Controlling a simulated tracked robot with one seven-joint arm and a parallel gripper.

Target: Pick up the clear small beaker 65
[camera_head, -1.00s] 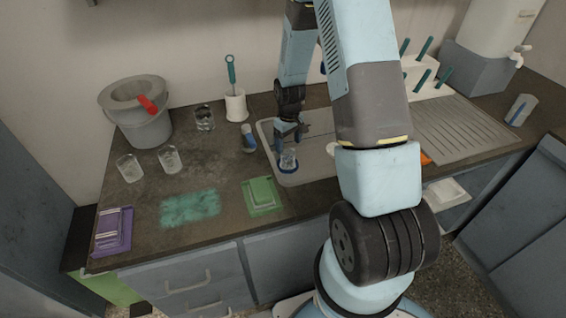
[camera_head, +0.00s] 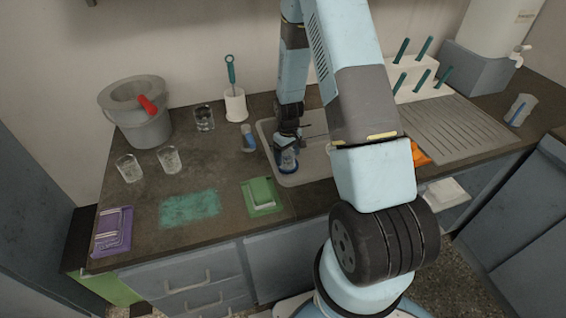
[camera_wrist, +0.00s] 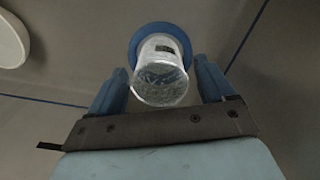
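A clear small beaker (camera_wrist: 161,78) stands on a round blue base (camera_wrist: 133,47) in the wrist view. It lies between the two blue fingers of my gripper (camera_wrist: 163,85), with a visible gap on each side. In the head view my gripper (camera_head: 286,152) reaches down at the left part of the sink, and the beaker (camera_head: 288,163) shows at its fingertips. The blue base (camera_head: 286,172) shows under it. My gripper is open around the beaker. The head view does not show the label on the beaker.
The sink (camera_head: 316,163) lies under my gripper. A blue-and-clear container (camera_head: 248,138) stands close to its left. Other clear beakers (camera_head: 169,160) and a grey bucket (camera_head: 140,110) stand further left. A white rack (camera_head: 420,75) stands behind right.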

